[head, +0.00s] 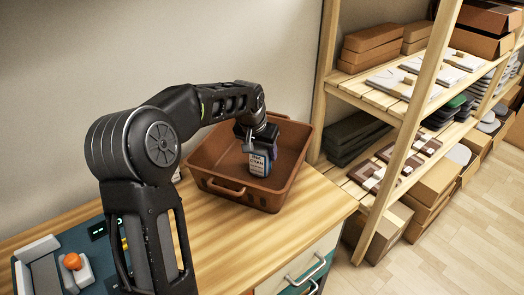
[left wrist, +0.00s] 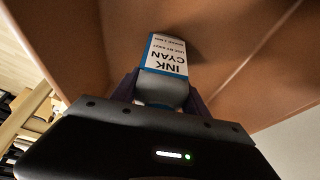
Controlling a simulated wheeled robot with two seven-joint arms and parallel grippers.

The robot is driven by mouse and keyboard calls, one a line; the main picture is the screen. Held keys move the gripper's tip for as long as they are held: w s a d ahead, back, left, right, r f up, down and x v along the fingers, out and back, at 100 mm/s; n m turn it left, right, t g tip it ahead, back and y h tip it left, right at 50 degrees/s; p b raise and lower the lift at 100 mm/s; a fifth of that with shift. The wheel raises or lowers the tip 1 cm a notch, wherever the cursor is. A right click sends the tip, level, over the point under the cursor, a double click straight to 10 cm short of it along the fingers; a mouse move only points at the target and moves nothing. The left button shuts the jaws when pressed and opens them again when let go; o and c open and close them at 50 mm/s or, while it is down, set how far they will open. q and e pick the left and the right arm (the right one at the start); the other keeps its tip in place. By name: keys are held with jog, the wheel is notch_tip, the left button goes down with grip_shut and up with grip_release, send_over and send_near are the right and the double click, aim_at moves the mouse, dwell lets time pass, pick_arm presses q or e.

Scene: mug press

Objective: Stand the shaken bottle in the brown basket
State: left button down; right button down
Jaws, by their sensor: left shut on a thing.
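The bottle (head: 258,164), with a white label reading CYAN and a blue edge, is inside the brown basket (head: 228,190) on the wooden bench. It looks about upright. My left gripper (head: 260,145) reaches down into the basket and is shut on the bottle. In the left wrist view the bottle (left wrist: 167,55) shows between the fingers, its label reading INK CYAN, with the brown basket wall (left wrist: 75,40) around it. I cannot tell whether the bottle's base touches the basket floor. My right gripper is not in view.
A blue-grey station with an orange knob (head: 72,261) sits at the bench's left end. A wooden shelf rack (head: 392,115) with boxes and stacked goods stands right of the basket. The bench top (head: 225,235) in front of the basket is clear.

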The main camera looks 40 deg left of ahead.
pick_arm(q)
jog(key=shift+f, duration=0.1)
jog(key=c, duration=0.6)
grip_release()
jog(key=shift+r, duration=0.25)
jog(key=v, duration=1.1)
jog(key=shift+s+r, duration=0.2)
jog(key=shift+r, duration=0.15)
jog(key=shift+d, duration=0.1)
